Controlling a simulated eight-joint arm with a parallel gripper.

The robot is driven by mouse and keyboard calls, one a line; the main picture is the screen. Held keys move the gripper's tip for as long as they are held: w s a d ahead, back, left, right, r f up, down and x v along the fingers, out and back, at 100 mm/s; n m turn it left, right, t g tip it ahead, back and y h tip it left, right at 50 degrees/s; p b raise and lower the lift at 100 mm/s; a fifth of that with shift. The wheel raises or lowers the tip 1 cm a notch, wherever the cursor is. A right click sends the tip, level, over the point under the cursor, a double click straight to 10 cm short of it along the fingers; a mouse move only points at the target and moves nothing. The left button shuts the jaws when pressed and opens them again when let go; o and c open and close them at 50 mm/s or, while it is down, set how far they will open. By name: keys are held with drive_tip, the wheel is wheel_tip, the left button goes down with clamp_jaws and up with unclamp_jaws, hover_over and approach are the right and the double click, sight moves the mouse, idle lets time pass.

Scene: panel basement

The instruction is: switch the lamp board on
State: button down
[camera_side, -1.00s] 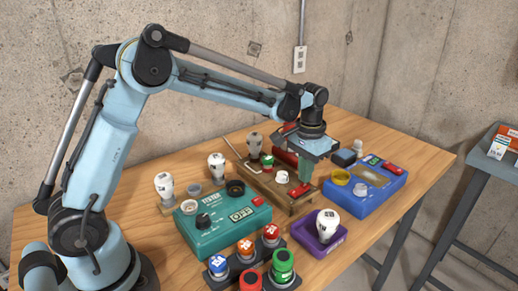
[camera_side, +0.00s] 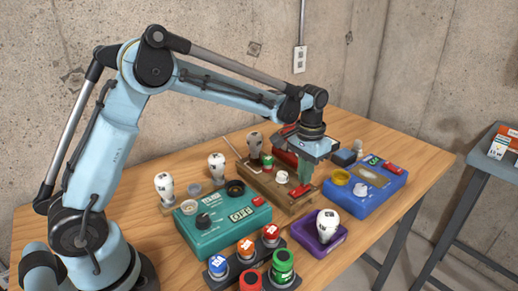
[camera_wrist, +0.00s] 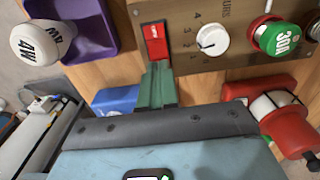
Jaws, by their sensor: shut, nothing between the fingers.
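The brown wooden board (camera_side: 268,188) in the middle of the table carries a grey bulb (camera_side: 255,143), a green cap marked 30A (camera_wrist: 280,38), a white numbered dial (camera_wrist: 212,39) and a red rocker switch (camera_wrist: 155,42). I take it to be the lamp board. The bulb looks unlit. The red switch shows at its front right in the side view (camera_side: 300,191). My gripper (camera_wrist: 157,68) is shut and empty, its green fingers pointing at the switch's near end. Whether they touch it I cannot tell. It also shows over the board's right side (camera_side: 304,178).
A teal box (camera_side: 225,228) marked OFF stands left, a blue box (camera_side: 365,188) right. A purple tray (camera_side: 328,245) with a white bulb (camera_side: 328,226) lies in front. A red part (camera_wrist: 285,125) lies beside the board.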

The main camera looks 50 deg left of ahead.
drive_tip(key=shift+f, duration=0.8)
idle(0.4)
drive_tip(key=shift+r, duration=3.55)
drive_tip(key=s+a+r+t, duration=0.1)
drive_tip(key=s+t, duration=0.6)
drive_tip(key=s, duration=1.1)
drive_tip(key=shift+a+r, duration=0.15)
drive_tip(key=shift+a, duration=0.25)
